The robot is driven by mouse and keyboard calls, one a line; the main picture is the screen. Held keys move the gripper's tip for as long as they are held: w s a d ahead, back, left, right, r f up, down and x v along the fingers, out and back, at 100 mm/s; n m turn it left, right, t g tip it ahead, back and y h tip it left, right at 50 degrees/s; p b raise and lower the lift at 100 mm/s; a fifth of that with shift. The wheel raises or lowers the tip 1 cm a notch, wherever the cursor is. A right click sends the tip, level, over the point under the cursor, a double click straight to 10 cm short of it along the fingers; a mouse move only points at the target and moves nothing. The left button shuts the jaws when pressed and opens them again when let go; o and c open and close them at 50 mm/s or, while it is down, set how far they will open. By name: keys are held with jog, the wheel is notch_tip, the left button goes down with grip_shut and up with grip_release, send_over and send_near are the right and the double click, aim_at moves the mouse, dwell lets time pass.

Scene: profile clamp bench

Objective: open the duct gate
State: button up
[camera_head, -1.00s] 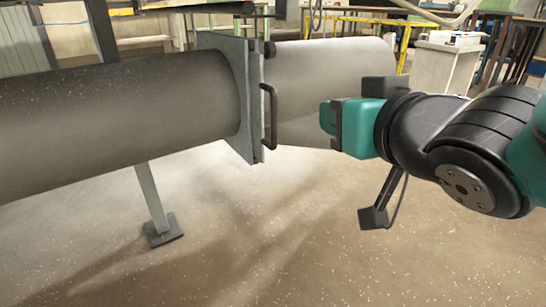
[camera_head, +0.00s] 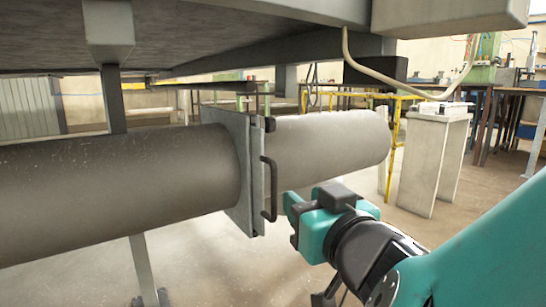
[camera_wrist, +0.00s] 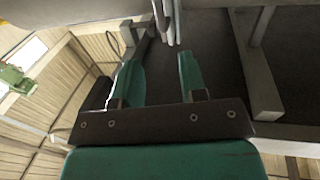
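The duct gate (camera_head: 243,180) is a flat grey plate assembly set across a grey horizontal duct (camera_head: 110,190). A dark bar handle (camera_head: 270,188) stands upright on its right side. The gate looks closed, but I cannot be sure. My gripper (camera_head: 290,208) is just right of the handle in the head view and appears apart from it. In the wrist view, my gripper (camera_wrist: 158,80) has its two teal fingers spread wide with nothing held between them. Thin grey edges show beyond the fingertips; I cannot tell whether they are the gate or handle.
A grey bench top (camera_head: 250,45) hangs low over the duct, its underside showing. A support leg (camera_head: 144,268) stands under the duct on the left. The floor below the gate is open.

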aim_at(275, 178)
jog(key=p+x, duration=0.5)
jog(key=x, duration=0.7)
jog(key=shift+w+a, duration=0.15)
jog(key=shift+c, duration=0.3)
grip_shut()
